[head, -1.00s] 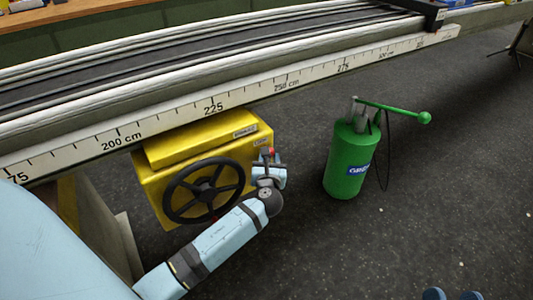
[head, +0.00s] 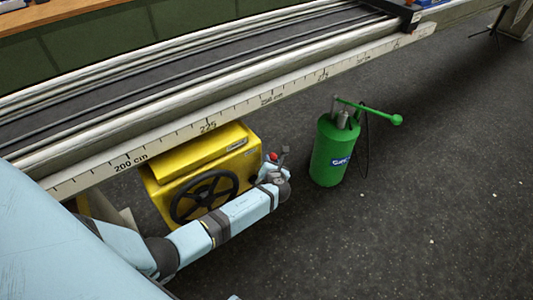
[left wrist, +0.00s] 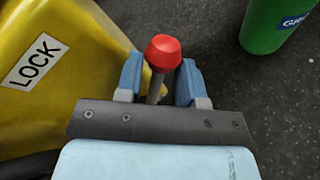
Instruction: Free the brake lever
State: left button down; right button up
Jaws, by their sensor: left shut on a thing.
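The brake lever (left wrist: 163,52) has a red knob on a grey stem, and the knob also shows small in the head view (head: 273,156). It is at the right side of the yellow winch box (head: 190,165), which carries a black handwheel (head: 204,196). A LOCK label (left wrist: 38,62) is on the yellow surface left of the lever in the left wrist view. The lever's foot is hidden behind the gripper. My right gripper is not in view.
A green cylinder (head: 330,155) with a long green handle (head: 370,110) stands on the dark floor to the right of my left gripper. A long rail with a centimetre scale (head: 190,135) runs above and behind the yellow box. The floor at the right is clear.

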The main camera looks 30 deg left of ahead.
pick_arm(q)
jog(key=shift+w+d+f+m+g+p, duration=0.25)
jog(key=shift+w+m+g+p, duration=0.15)
jog(key=shift+w+p, duration=0.2)
jog(key=shift+w+d+f+m+g+p, duration=0.1)
jog(key=shift+w+f+m+g+p, duration=0.15)
jog(key=shift+w+m+g+p, duration=0.25)
jog(key=shift+w+d+f+m+g+p, duration=0.2)
jog(key=shift+w+f+m+g, duration=0.2)
jog(key=shift+f, duration=0.3)
jog(key=shift+w+d+f+m+g+p, duration=0.15)
jog(key=shift+w+f+m+g, duration=0.25)
jog(key=shift+f, duration=0.3)
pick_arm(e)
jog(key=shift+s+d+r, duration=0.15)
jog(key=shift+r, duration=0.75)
pick_arm(q)
jog(key=shift+s+a, duration=0.1)
